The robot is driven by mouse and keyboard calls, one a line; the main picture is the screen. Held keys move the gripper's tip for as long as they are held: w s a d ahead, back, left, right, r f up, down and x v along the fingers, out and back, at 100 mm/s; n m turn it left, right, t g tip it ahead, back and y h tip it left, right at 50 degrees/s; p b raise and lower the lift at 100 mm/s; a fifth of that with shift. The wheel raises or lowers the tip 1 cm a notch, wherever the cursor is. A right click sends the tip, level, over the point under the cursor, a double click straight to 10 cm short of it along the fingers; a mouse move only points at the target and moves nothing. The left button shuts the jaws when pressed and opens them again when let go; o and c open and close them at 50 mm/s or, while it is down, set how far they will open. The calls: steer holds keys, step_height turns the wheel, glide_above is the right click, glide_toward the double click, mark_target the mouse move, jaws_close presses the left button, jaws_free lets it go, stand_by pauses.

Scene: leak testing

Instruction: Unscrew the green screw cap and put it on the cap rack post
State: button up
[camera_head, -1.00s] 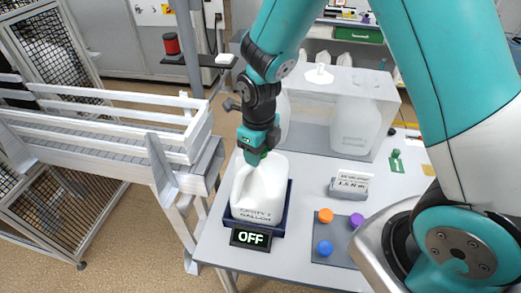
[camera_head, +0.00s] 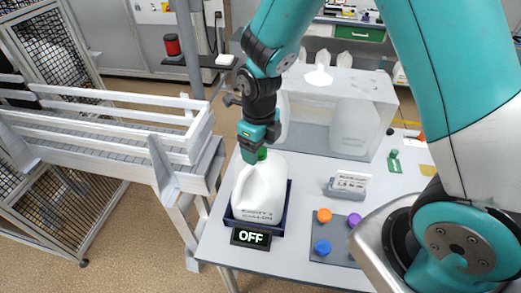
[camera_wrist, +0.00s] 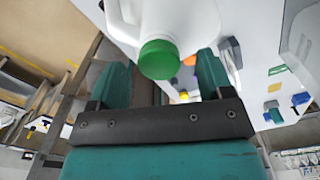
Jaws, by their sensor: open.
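The green screw cap (camera_head: 262,153) sits on the neck of a white jug (camera_head: 262,195), which stands upright in a dark blue tray (camera_head: 289,200). In the wrist view, the green cap (camera_wrist: 159,59) shows near the fingertip ends, between the two spread fingers, with a gap on each side. My gripper (camera_head: 257,148) is open and empty, right at the jug's top; it also shows in the wrist view (camera_wrist: 164,75). A grey plate (camera_head: 335,257), apparently the cap rack, holds an orange cap (camera_head: 324,215), a blue cap (camera_head: 322,247) and a purple cap (camera_head: 354,220). No bare post is clearly visible.
An OFF display (camera_head: 250,238) is in front of the tray. A small label stand (camera_head: 347,186) is behind the rack. A clear box (camera_head: 355,100) with jugs stands at the back. A green fixture (camera_head: 394,162) is at right. A white-railed conveyor (camera_head: 110,130) is at left.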

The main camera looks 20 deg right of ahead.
mark_target(259, 152)
step_height(259, 152, up, 6)
steer(key=p, duration=0.5)
steer(key=shift+w+d, duration=0.1)
stand_by(0.6)
steer(key=shift+s+a+n+b, duration=0.15)
steer(key=shift+s+n+b, duration=0.05)
steer(key=shift+n+b, duration=0.3)
steer(key=shift+s+a+n+b, duration=0.15)
steer(key=shift+n+b, duration=0.2)
steer(key=shift+n, duration=0.25)
steer(key=s+a+r+n+y+b, duration=0.1)
steer(key=s+n+b, duration=0.6)
steer(key=n, duration=1)
steer(key=s+a+r+n+y+b, duration=0.1)
steer(key=s+a+n+y+b, duration=0.2)
steer(key=s+n+b, duration=0.5)
steer(key=s+n, duration=0.3)
steer(key=n, duration=0.6)
steer(key=shift+n, duration=0.3)
